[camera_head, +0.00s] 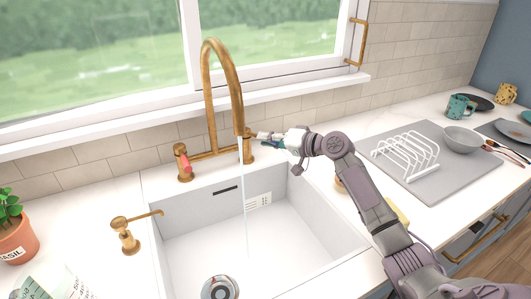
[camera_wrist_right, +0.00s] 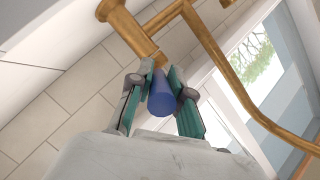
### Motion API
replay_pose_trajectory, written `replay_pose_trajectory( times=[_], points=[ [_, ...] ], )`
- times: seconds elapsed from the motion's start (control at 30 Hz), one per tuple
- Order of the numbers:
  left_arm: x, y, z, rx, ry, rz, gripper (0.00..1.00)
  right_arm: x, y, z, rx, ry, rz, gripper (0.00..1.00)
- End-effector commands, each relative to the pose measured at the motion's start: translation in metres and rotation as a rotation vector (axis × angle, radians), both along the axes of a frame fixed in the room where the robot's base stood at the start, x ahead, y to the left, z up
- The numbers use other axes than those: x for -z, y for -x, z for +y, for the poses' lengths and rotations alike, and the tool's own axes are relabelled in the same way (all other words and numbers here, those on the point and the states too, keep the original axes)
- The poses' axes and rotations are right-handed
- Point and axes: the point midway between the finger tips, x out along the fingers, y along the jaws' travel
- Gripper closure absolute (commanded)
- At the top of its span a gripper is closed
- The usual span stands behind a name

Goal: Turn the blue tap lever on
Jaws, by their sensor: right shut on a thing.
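The blue tap lever (camera_wrist_right: 161,96) shows in the right wrist view, at the end of a brass tap body. My right gripper (camera_wrist_right: 162,88) is shut on it, one finger on each side. In the head view my right gripper (camera_head: 262,138) is at the right base of the brass tap (camera_head: 211,95), and the blue lever is hidden there. A thin stream of water (camera_head: 243,200) runs from the spout into the sink. A red lever (camera_head: 182,158) is on the tap's left base. My left gripper is not in view.
The white sink (camera_head: 300,228) lies below the tap, with a drain (camera_head: 220,287) in it. A brass soap dispenser (camera_head: 127,238) stands on the left. A white rack (camera_head: 405,157) and a grey bowl (camera_head: 462,139) are on the right counter. The window sill is behind the tap.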

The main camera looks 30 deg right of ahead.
Motion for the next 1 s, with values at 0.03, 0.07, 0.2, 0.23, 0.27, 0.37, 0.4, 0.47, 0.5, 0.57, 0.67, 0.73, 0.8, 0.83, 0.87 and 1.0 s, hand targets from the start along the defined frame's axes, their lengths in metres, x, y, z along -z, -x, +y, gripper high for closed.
replay_pose_trajectory(
  times=[0.03, 0.07, 0.2, 0.23, 0.27, 0.37, 0.4, 0.47, 0.5, 0.57, 0.67, 0.73, 0.8, 0.83, 0.87, 1.0],
  points=[
    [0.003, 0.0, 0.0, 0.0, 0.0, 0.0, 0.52, 0.001, 0.0, -0.001, -0.003, 0.003, -0.003, 1.0],
    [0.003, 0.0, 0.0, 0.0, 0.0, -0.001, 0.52, 0.0, 0.0, -0.001, -0.005, 0.001, -0.002, 1.0],
    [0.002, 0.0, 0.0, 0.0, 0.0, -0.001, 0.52, -0.001, 0.0, -0.001, -0.007, 0.001, -0.001, 1.0],
    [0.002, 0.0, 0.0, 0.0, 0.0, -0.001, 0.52, -0.001, 0.0, -0.001, -0.007, 0.001, -0.001, 1.0],
    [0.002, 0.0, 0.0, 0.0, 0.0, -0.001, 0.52, -0.001, 0.0, -0.001, -0.007, 0.001, -0.001, 1.0],
    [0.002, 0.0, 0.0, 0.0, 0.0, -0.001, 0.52, -0.001, 0.0, -0.001, -0.007, 0.0, -0.001, 0.78],
    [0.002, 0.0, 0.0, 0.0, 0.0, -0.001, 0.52, -0.001, 0.0, -0.001, -0.007, 0.0, -0.001, 0.71],
    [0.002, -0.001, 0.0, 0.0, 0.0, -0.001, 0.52, -0.001, 0.0, -0.001, -0.007, 0.0, -0.001, 0.61],
    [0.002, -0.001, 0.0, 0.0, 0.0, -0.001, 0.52, -0.001, 0.0, -0.001, -0.007, 0.0, -0.001, 0.56],
    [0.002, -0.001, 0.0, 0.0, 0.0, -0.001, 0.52, -0.001, 0.0, -0.001, -0.007, 0.0, -0.001, 0.56],
    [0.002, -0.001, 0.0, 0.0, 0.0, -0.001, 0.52, -0.001, 0.0, 0.0, -0.007, 0.0, 0.0, 0.56],
    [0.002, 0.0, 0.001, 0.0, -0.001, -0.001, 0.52, -0.001, 0.0, 0.0, -0.007, 0.0, 0.0, 0.56],
    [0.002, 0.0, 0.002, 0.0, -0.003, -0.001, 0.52, -0.001, 0.001, -0.001, -0.007, 0.001, 0.0, 0.56],
    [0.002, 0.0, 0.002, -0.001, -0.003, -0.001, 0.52, -0.001, 0.002, -0.002, -0.007, 0.001, 0.0, 0.56],
    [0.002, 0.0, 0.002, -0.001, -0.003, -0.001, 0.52, -0.001, 0.004, -0.003, -0.007, 0.001, 0.0, 0.56],
    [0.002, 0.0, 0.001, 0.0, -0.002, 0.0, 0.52, -0.004, 0.02, -0.012, -0.007, 0.004, 0.002, 0.56]
  ],
)
